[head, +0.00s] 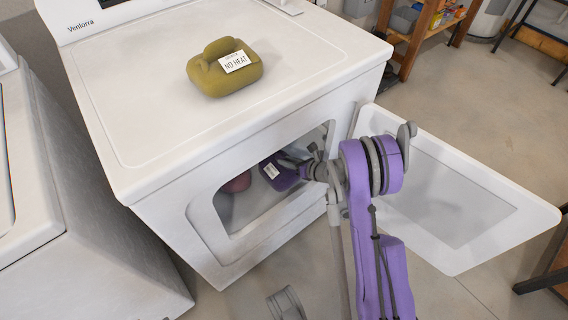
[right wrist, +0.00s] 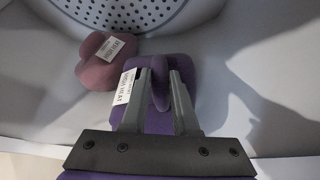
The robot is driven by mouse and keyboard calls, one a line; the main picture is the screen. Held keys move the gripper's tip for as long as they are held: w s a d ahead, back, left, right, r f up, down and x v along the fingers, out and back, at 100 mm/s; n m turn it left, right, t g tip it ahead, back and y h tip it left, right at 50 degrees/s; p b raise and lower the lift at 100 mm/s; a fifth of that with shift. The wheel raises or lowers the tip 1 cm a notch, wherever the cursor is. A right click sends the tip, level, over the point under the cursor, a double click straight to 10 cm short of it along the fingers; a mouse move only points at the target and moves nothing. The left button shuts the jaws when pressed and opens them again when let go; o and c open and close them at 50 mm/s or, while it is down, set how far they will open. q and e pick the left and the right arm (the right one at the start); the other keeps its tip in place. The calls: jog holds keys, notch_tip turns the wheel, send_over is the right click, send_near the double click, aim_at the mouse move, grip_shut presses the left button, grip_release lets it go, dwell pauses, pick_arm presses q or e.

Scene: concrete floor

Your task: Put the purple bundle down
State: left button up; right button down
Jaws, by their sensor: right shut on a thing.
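The purple bundle (head: 277,175) is inside the white dryer (head: 160,178), seen through its open front doorway. It carries a white tag and also shows in the right wrist view (right wrist: 188,68). My right gripper (head: 307,170) reaches through the doorway, and in the right wrist view its two fingers (right wrist: 162,85) are shut on a raised fold of the bundle. I cannot tell whether the bundle touches the drum floor.
A dusky red bundle (right wrist: 106,62) with a tag lies left of the purple one in the drum, near the perforated back wall (right wrist: 130,12). An olive bundle (head: 222,70) tagged "NO HEAT" sits on the dryer top. The open dryer door (head: 470,215) stands to the right of my arm.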

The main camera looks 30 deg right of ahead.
jog(key=shift+f, duration=0.7)
jog(key=shift+w+f, duration=0.15)
jog(key=shift+w, duration=0.2)
pick_arm(q)
jog(key=shift+w+f, duration=0.3)
jog(key=shift+f, duration=0.1)
pick_arm(e)
jog(key=shift+s, duration=0.1)
jog(key=c, duration=1.1)
grip_release()
jog(key=shift+f+b, duration=0.1)
jog(key=shift+b, duration=0.2)
jog(key=o, duration=0.4)
pick_arm(q)
jog(key=shift+f, duration=0.1)
pick_arm(e)
jog(key=shift+o, duration=0.2)
